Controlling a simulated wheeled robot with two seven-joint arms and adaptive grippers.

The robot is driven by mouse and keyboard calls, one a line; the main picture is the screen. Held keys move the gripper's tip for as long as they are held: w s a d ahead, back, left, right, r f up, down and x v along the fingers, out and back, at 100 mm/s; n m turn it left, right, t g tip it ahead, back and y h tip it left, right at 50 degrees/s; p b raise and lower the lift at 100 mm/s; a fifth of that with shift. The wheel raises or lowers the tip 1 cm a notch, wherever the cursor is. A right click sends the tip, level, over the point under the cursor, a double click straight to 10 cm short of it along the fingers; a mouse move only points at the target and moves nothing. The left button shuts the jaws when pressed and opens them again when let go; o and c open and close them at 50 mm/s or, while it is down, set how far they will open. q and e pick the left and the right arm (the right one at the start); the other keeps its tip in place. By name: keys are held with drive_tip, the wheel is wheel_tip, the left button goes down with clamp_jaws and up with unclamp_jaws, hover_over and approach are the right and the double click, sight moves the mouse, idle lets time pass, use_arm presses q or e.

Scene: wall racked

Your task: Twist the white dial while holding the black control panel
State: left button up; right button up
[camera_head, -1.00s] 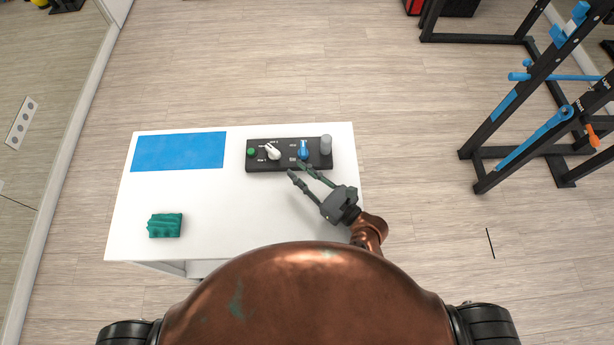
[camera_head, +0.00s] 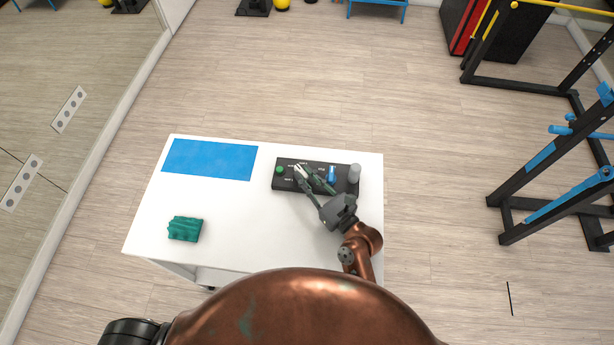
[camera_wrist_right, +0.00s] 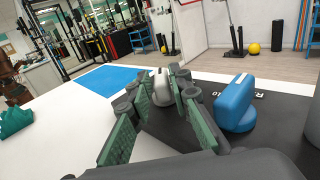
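The black control panel (camera_head: 283,185) lies on the white table at its far right part. Its white dial (camera_head: 299,170) is on the left half of the panel and also shows in the right wrist view (camera_wrist_right: 161,86). My right gripper (camera_head: 307,174) reaches over the panel from the lower right. Its green-padded fingers are spread, with the white dial between the fingertips in the wrist view. I cannot tell whether either pad touches the dial. The fingers partly hide the panel and the dial in the head view. My left gripper is not in view.
On the panel are a blue knob (camera_head: 332,174), a grey cylinder (camera_head: 354,173) and a green button (camera_head: 280,170). The table's middle is clear. A black rack (camera_head: 545,175) stands at right.

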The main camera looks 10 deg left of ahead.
clamp_jaws()
drive_tip(key=shift+o, duration=0.7)
unclamp_jaws()
clamp_jaws()
idle(0.8)
